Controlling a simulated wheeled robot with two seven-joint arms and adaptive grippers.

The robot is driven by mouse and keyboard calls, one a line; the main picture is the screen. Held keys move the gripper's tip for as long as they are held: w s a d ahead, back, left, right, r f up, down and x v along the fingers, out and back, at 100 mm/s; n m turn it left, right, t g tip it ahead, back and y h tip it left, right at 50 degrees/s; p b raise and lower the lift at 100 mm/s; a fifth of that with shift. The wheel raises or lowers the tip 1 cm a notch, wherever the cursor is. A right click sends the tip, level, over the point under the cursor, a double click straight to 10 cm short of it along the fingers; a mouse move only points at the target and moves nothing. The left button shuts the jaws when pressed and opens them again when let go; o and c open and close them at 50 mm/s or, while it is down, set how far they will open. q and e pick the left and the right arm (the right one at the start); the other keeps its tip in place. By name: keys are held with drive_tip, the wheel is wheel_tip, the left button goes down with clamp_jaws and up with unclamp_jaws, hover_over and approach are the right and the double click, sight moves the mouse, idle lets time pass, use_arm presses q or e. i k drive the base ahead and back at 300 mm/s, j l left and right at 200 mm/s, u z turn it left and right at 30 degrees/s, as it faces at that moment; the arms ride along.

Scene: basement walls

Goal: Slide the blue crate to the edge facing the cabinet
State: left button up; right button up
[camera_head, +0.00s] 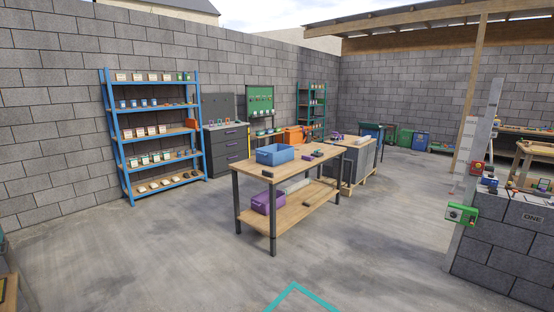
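The blue crate (275,155) is an open-topped box. It stands upright on the left part of a wooden worktable (300,167) with dark legs, near the table's far left edge. A dark grey cabinet (226,150) with drawers stands against the wall behind and to the left of the table. A strip of floor lies between the cabinet and the table. Neither of my grippers shows in the head view, and nothing touches the crate.
Small dark items (316,153) lie on the tabletop right of the crate. A purple crate (266,203) sits on the table's lower shelf. A blue shelf rack (128,135) stands at left. A block wall (505,233) stands at right. The floor (160,255) in front is clear.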

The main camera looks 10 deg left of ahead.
sight(272, 155)
drive_tip(key=i+z, duration=0.1)
drive_tip(key=i, duration=5.2)
drive_tip(key=l, duration=0.1)
